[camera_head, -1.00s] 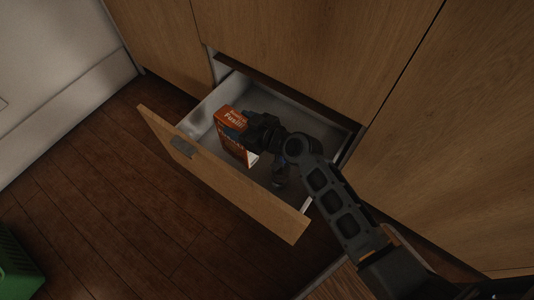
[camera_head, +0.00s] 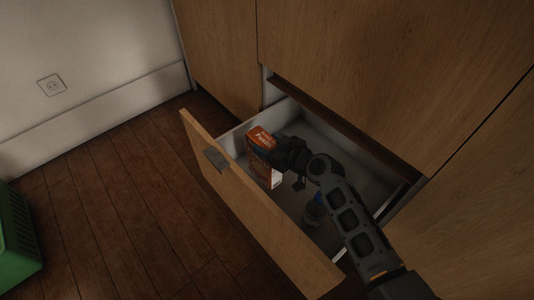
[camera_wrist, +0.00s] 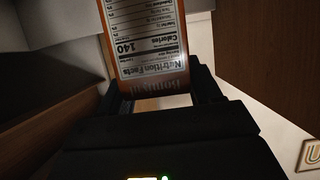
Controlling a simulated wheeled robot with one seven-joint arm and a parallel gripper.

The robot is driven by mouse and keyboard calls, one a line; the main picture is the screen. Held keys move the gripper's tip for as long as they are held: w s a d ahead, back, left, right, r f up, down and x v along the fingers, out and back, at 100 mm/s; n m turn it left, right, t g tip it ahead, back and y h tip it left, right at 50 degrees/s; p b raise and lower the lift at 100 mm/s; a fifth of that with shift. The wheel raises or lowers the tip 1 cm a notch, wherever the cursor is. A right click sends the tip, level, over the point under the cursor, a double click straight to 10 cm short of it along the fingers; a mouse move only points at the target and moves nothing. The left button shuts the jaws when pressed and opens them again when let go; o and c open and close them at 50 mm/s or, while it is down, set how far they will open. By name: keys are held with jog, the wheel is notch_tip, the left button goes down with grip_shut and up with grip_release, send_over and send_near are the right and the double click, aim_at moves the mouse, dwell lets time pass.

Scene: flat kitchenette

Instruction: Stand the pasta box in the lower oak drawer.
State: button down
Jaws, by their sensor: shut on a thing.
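The pasta box (camera_head: 262,160) is orange-red with a white patch low on one side. It is upright inside the open lower oak drawer (camera_head: 238,190), near the drawer's front panel and left end. My gripper (camera_head: 283,153) is shut on the box from its right side. In the wrist view the box (camera_wrist: 147,40) shows its nutrition label between the two dark fingers of my gripper (camera_wrist: 160,95).
A small dark item with a blue top (camera_head: 315,210) stands in the drawer, partly behind my arm. Oak cabinet fronts (camera_head: 390,60) rise above the drawer. A green crate (camera_head: 15,235) is on the wooden floor at far left.

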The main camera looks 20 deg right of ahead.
jog(key=w+f, duration=0.1)
jog(key=w+f+b, duration=0.1)
jog(key=w, duration=0.1)
jog(key=w+f+b, duration=0.1)
jog(key=shift+w, duration=0.4)
notch_tip(320, 180, down, 4)
jog(key=shift+d+r+b, duration=0.1)
jog(key=shift+r+b, duration=0.05)
jog(key=shift+b, duration=1)
jog(key=shift+c, duration=1)
grip_release()
jog(key=shift+f, duration=0.2)
notch_tip(320, 180, up, 3)
jog(key=p, duration=0.3)
send_over(270, 178)
jog(key=w+d, duration=0.2)
jog(key=d, duration=0.2)
jog(key=shift+w, duration=0.15)
